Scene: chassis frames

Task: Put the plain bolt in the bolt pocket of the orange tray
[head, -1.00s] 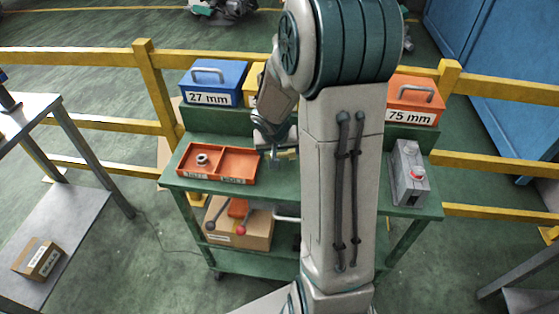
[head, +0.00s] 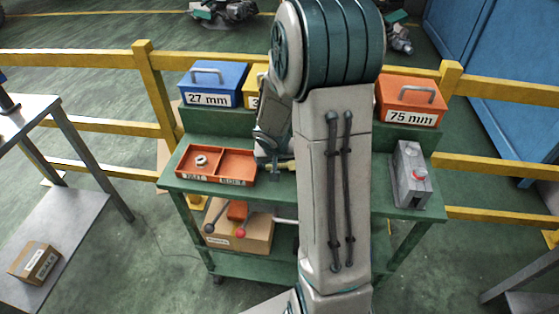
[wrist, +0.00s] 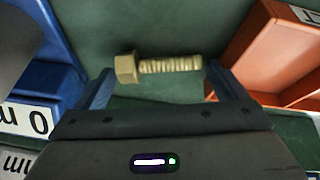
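The plain brass-coloured bolt (wrist: 160,66) lies crosswise between my fingertips in the wrist view, head to the left. My gripper (wrist: 160,80) is spread wide; I see no finger clearly closed on the bolt. In the head view my gripper (head: 275,172) is low over the green bench, just right of the orange tray (head: 217,149), and is partly hidden by my arm. The tray has two pockets. The right bolt pocket (head: 238,164) is empty; the left one holds a metal nut (head: 201,160). The tray also shows at right in the wrist view (wrist: 275,60).
A blue 27 mm case (head: 212,85), a partly hidden yellow case (head: 256,88) and an orange 75 mm case (head: 408,102) stand on the back ledge. A grey box with a red button (head: 411,175) stands on the right of the bench (head: 395,212).

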